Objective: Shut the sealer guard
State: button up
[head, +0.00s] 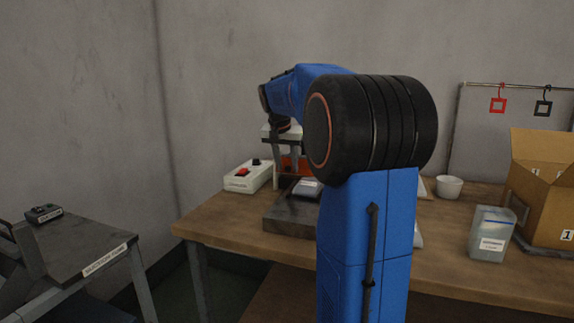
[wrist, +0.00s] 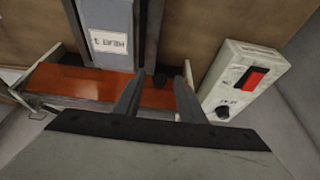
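The sealer stands on the wooden bench, partly hidden behind my arm in the head view; its dark base (head: 288,216) shows. Its guard, an orange see-through panel, shows in part in the head view (head: 291,164) and as a wide strip in the wrist view (wrist: 85,82). My gripper (wrist: 157,92) is open, its two fingers apart and overlapping the orange panel in the wrist view. I cannot tell whether they touch it. Nothing is clearly held.
A white control box (head: 248,176) with a red switch stands left of the sealer, close to my fingers in the wrist view (wrist: 242,80). A labelled tub (head: 491,235), a white cup (head: 448,187) and a cardboard box (head: 545,190) stand on the right. A grey side table (head: 85,250) is at left.

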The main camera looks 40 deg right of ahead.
jog(key=shift+c, duration=0.2)
grip_shut()
jog(key=shift+f+t+h, duration=0.4)
jog(key=shift+h, duration=0.3)
jog(key=shift+w+d+f+t+h, duration=0.15)
jog(key=shift+f+t+h, duration=0.1)
jog(key=shift+h, duration=0.2)
jog(key=shift+s+d+f+t+h, duration=0.1)
jog(key=shift+t+h, duration=0.15)
jog(key=shift+h, duration=0.2)
jog(key=shift+w, duration=0.1)
jog(key=shift+o, duration=0.2)
grip_release()
jog(key=shift+a+r, duration=0.1)
